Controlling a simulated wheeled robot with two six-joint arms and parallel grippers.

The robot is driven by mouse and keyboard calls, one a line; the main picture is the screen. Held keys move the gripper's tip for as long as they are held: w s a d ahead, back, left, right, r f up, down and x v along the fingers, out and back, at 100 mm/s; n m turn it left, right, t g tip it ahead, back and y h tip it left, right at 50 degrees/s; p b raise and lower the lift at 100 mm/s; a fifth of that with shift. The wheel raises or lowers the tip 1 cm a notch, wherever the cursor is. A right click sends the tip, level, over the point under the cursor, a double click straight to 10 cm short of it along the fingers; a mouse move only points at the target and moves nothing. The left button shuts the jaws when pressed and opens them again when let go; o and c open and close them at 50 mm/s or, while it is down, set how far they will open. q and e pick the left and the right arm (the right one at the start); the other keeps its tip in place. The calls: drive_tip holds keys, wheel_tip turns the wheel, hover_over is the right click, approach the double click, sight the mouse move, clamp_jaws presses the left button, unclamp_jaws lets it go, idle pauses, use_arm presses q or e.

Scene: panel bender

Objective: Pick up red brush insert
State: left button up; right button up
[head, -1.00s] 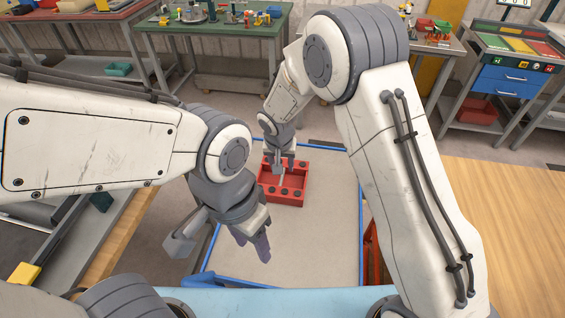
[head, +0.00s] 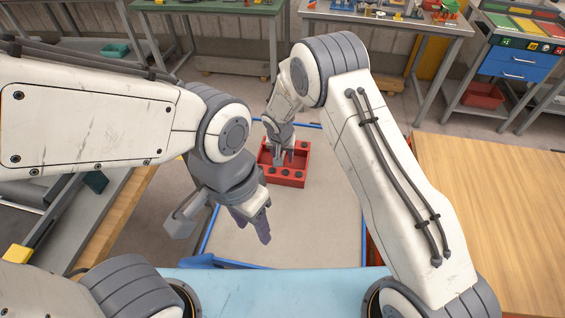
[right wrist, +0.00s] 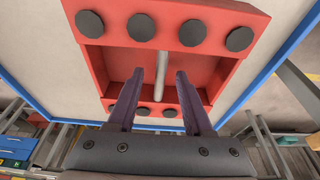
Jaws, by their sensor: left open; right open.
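The red brush insert (head: 290,181) is a red rectangular frame with black round studs along its edges. It lies on the pale bordered surface in the head view and fills the upper middle of the right wrist view (right wrist: 196,12). A pale grey bar (right wrist: 162,62) runs across its opening. My right gripper (right wrist: 160,74) is open over the insert, its two dark fingers on either side of the bar. I cannot tell whether they touch it. In the head view my right gripper (head: 283,155) partly hides the insert. My left gripper (head: 222,228) is open and empty, nearer to me.
The insert's pale surface (head: 300,235) has blue edging and is clear around it. A wooden tabletop (head: 500,200) stands at the right. Workbenches with parts and a blue drawer unit (head: 515,81) stand along the back. A wood-edged bench (head: 112,228) is at the left.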

clamp_jaws()
idle(1.5)
